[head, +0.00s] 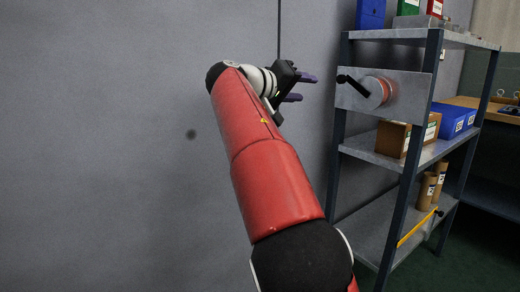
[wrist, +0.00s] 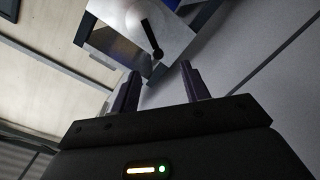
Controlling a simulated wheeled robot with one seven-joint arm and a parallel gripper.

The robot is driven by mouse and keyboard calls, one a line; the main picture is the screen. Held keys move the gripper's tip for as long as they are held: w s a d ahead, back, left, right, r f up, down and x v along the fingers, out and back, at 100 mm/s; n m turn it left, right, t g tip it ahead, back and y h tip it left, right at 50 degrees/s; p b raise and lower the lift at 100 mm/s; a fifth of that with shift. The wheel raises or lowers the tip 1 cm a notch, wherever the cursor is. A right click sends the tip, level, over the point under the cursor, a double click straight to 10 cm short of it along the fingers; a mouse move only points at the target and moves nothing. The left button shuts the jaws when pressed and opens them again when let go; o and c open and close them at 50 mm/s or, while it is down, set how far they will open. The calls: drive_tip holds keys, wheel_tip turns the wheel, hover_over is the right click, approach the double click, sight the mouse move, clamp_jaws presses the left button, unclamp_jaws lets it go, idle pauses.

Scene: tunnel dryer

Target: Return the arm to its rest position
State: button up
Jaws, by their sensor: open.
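My gripper (head: 306,88) is at the end of my raised red arm, in front of the grey wall in the head view. Its two purple fingers point right, toward a metal plate on the shelf rack, and are apart from it. In the wrist view my gripper (wrist: 160,86) shows two separated dark purple fingers with nothing between them. Beyond the fingertips is the plate (wrist: 187,35) with a black lever handle (wrist: 152,38). The same lever (head: 352,84) sits on a round orange-and-grey hub (head: 378,92) in the head view.
A metal shelf rack (head: 433,130) stands at right, with blue bins (head: 452,119), a cardboard box (head: 392,138) and brown cylinders (head: 427,190). A workbench (head: 485,103) is behind it. The grey wall (head: 120,130) at left has clear space before it.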

drive_tip(key=s+d+f+n+g+y, duration=0.1)
drive_tip(key=s+d+f+g+y, duration=0.2)
drive_tip(key=s+d+f+y, duration=0.65)
drive_tip(key=s+a+f+y, duration=0.1)
drive_tip(key=s+a+f, duration=0.1)
drive_tip(key=s+f, duration=1)
drive_tip(key=s+a+f+g+y, duration=0.1)
drive_tip(key=s+a+f+y, duration=0.1)
drive_tip(key=s+f, duration=1)
drive_tip(key=s, duration=0.4)
drive_tip(key=shift+f+m, duration=0.3)
drive_tip(key=shift+f, duration=0.05)
drive_tip(key=shift+y, duration=0.25)
